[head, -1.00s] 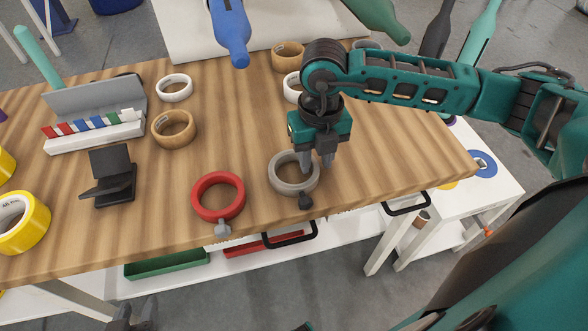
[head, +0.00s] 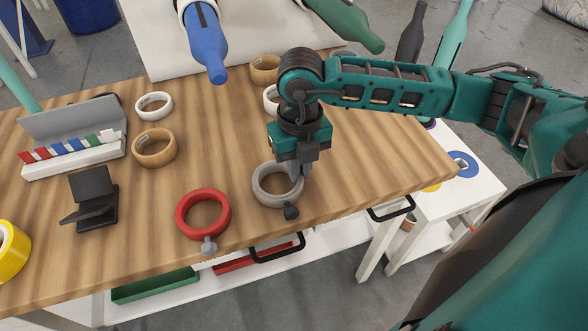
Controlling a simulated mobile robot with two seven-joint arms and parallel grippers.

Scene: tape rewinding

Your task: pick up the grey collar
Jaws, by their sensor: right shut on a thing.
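The grey collar (head: 259,187) is a ring with a dark knob at its front, on the wooden table near the front edge. My right gripper (head: 301,173) points down at the ring's far right side and is shut on its wall. The fingers partly hide that side. I cannot tell whether the collar is clear of the table. My left gripper is not in view.
A red collar (head: 182,216) with a grey knob lies just left of the grey one. Tan and white tape rolls lie farther back. A black dispenser (head: 92,205) and a grey rack (head: 72,122) stand at left. The wooden table (head: 350,190) is clear at right.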

